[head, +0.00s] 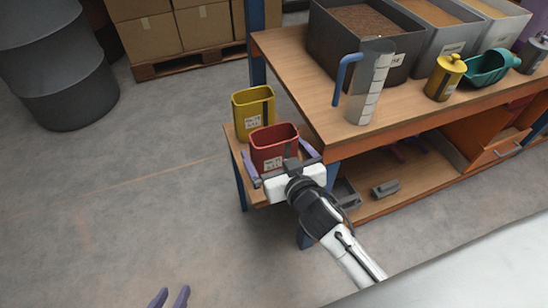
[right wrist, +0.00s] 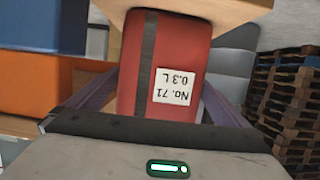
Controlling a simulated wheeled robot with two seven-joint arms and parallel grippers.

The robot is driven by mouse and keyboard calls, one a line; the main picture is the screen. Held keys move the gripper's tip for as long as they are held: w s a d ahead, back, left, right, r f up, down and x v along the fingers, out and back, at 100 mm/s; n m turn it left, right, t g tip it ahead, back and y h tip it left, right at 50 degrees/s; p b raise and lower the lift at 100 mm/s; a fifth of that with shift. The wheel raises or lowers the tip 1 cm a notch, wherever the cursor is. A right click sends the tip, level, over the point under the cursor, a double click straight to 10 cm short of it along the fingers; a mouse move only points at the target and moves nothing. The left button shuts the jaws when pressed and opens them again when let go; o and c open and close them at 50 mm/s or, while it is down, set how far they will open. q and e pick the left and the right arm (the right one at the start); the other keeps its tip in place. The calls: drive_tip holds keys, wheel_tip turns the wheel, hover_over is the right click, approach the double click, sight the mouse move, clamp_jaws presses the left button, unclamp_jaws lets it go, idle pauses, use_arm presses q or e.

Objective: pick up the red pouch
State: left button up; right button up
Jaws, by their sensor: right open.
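The red pouch (head: 273,142) stands upright with an open top on a low wooden side shelf. It also fills the middle of the right wrist view (right wrist: 170,60), where its label reads "No. 71 0.3 L" upside down. My right gripper (head: 278,156) is open, with one purple finger on each side of the pouch. The fingers do not appear closed on it; whether either touches it I cannot tell. The gripper hides the pouch's lower front. My left gripper (head: 169,298) shows only its two purple fingertips at the bottom edge, apart and empty, over the floor.
A yellow pouch (head: 253,112) stands right behind the red one. The workbench (head: 310,88) rises to the right, with a clear measuring jug (head: 368,85) near its corner and grey bins behind. A grey drum (head: 58,65) stands far left. The floor between is clear.

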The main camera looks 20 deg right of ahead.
sight(269, 144)
drive_tip(key=x, duration=0.4)
drive_tip(key=shift+b, duration=0.35)
drive_tip(key=c, duration=0.9)
